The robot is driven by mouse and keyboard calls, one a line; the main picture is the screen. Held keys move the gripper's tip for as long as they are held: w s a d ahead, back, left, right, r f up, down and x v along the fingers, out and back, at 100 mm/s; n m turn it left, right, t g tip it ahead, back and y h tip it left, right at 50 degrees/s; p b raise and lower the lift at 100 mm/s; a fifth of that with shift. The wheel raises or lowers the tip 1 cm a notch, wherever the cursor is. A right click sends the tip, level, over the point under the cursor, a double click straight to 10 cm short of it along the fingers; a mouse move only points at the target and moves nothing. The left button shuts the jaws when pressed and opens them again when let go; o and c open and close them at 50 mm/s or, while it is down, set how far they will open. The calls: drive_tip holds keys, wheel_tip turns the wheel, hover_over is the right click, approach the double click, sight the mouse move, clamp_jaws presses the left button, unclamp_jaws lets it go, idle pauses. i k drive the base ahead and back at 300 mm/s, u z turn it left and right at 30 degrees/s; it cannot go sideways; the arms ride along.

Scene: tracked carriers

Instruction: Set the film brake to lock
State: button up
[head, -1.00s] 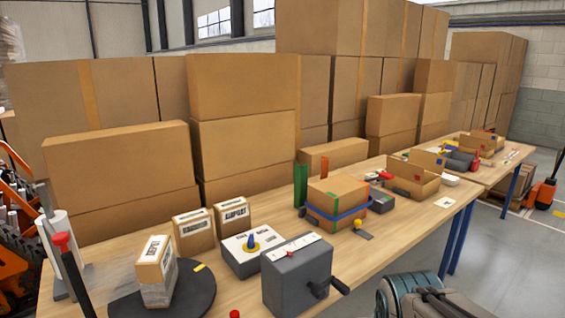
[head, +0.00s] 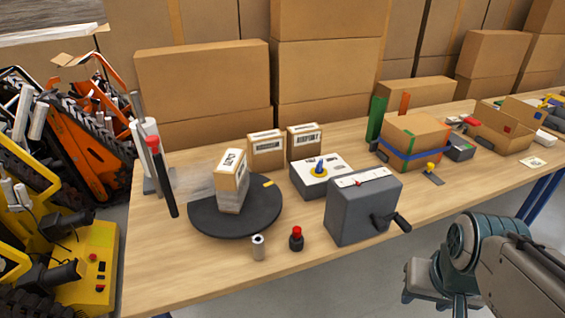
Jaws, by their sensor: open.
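A grey box with a white lettered top plate (head: 337,162) stands mid-table in the head view and looks like the film brake. My gripper (head: 432,298) is at the lower right, off the table's front edge. It is open, empty and well apart from the box.
In front of the box stands a grey crank box (head: 362,212) with a black handle. A dark turntable (head: 262,218) carries a labelled carton (head: 232,182). A red-topped post (head: 160,175), a small roll (head: 258,247) and a red-topped button (head: 296,239) stand nearby. The front left table is clear.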

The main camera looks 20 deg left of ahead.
sight(319, 170)
drive_tip(key=u, duration=0.6)
drive_tip(key=i, duration=0.85)
